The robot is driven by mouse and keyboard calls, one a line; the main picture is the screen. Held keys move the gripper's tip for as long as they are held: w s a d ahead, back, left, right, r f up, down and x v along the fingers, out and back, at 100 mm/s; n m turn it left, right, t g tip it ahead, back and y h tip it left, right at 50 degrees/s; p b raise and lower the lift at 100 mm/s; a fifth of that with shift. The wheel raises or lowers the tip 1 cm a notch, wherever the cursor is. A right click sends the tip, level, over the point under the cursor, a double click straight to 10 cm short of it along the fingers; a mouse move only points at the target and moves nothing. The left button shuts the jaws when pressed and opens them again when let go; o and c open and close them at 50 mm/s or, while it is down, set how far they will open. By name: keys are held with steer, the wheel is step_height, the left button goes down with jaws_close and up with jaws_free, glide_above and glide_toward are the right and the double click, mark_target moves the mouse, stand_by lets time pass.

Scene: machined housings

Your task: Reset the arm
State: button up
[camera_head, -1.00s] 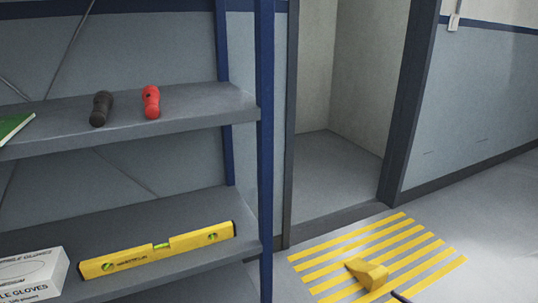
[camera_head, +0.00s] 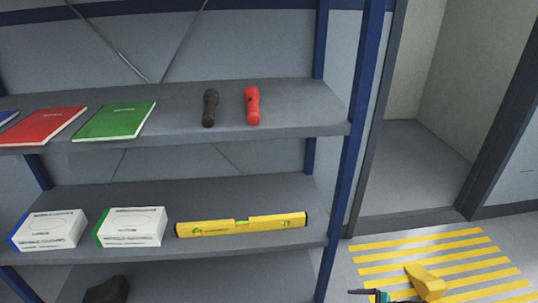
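A small dark and teal part of my arm or gripper (camera_head: 372,294) shows at the bottom edge, right of the shelf post and in front of the striped floor. Most of it is cut off by the frame. I cannot tell whether the gripper is open or shut, and I see nothing held in it.
The shelf rack (camera_head: 345,160) holds a black flashlight (camera_head: 209,108), red flashlight (camera_head: 252,106), green book (camera_head: 115,121), red book (camera_head: 42,126), glove boxes (camera_head: 131,227) and yellow level (camera_head: 241,225). A yellow wedge (camera_head: 425,282) lies on the striped floor by the open doorway (camera_head: 420,160).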

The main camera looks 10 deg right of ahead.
steer(key=s+a+r+n+g+h+p, duration=0.1)
steer(key=s+a+r+n+g+p, duration=0.35)
steer(key=a, duration=0.45)
steer(key=s+a+r+n+g+h+p, duration=0.1)
steer(key=s+a+r+n+g+p, duration=0.35)
steer(key=a, duration=0.55)
steer(key=s+a+r+n+g+h+p, duration=0.1)
steer(key=s+a+r+n+h+p, duration=0.1)
steer(key=s+r+n+p, duration=0.4)
steer(key=s+a+r+n+g+h+p, duration=0.1)
steer(key=s+a+r+n+h+p, duration=0.2)
steer(key=s+r+n+h+p, duration=0.2)
step_height(320, 180, up, 3)
steer(key=shift+s+a+r+n+g+h+p, duration=0.2)
steer(key=shift+s+n+g+h+p, duration=0.15)
steer(key=shift+s+n, duration=0.35)
